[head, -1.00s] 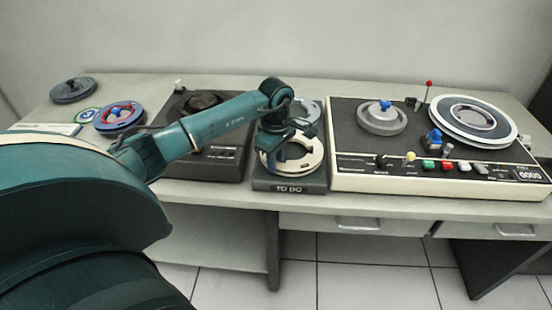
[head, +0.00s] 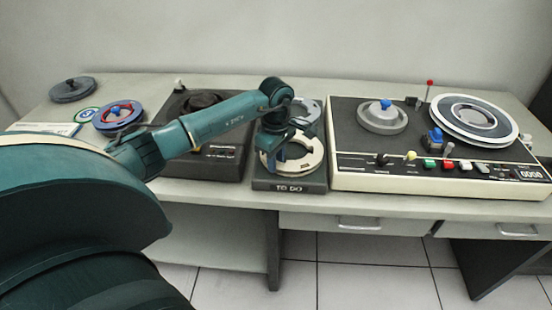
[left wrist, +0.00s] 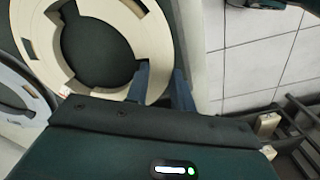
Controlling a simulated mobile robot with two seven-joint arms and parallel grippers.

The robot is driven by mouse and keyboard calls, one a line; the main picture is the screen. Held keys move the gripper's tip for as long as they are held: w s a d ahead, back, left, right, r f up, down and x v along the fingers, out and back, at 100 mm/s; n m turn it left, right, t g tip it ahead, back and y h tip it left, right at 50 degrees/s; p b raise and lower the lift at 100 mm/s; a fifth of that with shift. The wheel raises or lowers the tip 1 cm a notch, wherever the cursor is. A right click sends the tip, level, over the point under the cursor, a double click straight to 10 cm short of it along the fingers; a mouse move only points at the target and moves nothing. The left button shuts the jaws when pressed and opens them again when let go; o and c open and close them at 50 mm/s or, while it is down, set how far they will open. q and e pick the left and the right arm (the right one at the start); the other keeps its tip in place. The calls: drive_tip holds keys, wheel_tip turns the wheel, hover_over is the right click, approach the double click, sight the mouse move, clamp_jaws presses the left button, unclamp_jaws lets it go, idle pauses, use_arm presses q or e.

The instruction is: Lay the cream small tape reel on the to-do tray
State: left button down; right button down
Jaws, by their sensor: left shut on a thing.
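The cream small tape reel (head: 309,155) is at the dark to-do tray (head: 290,186), which has "TO DO" on its front edge. My left gripper (head: 287,152) points down over the reel and is shut on its ring. In the left wrist view the cream reel (left wrist: 158,38) fills the upper left, and the blue fingers of my left gripper (left wrist: 165,85) are at its rim. The reel looks flat over the tray; I cannot tell whether it rests fully on it. A grey reel (head: 308,108) lies behind it on the tray, partly hidden by my arm. My right gripper is not in view.
A tape machine (head: 345,182) with knobs and a large reel (head: 473,118) stands close on the right. A dark deck (head: 215,172) stands on the left. Other reels (head: 118,116) lie at the far left. The desk's front strip (head: 400,204) is clear.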

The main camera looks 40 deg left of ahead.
use_arm(q)
drive_tip(key=shift+f+b, duration=0.3)
drive_tip(key=shift+f, duration=0.15)
drive_tip(key=c, duration=1.1)
unclamp_jaws()
drive_tip(key=c, duration=0.4)
